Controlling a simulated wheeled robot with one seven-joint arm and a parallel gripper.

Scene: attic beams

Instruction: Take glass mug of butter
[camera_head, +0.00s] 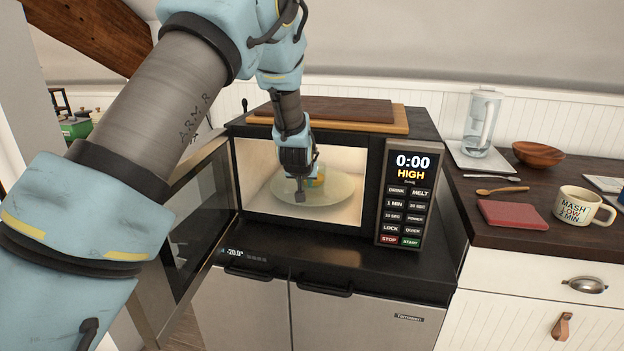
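The microwave (330,226) stands open, its cavity lit. My gripper (300,192) reaches through the opening and hangs over the glass turntable (338,190). The small glass mug with yellowish contents (319,178) is on the turntable, directly behind and beside my gripper. Most of the mug is hidden by the gripper. I cannot tell whether the fingers touch the mug or are around it, or whether they are open or shut.
The microwave door (200,215) is swung open to the left, close to my arm. Cutting boards (345,112) lie on top of the microwave.

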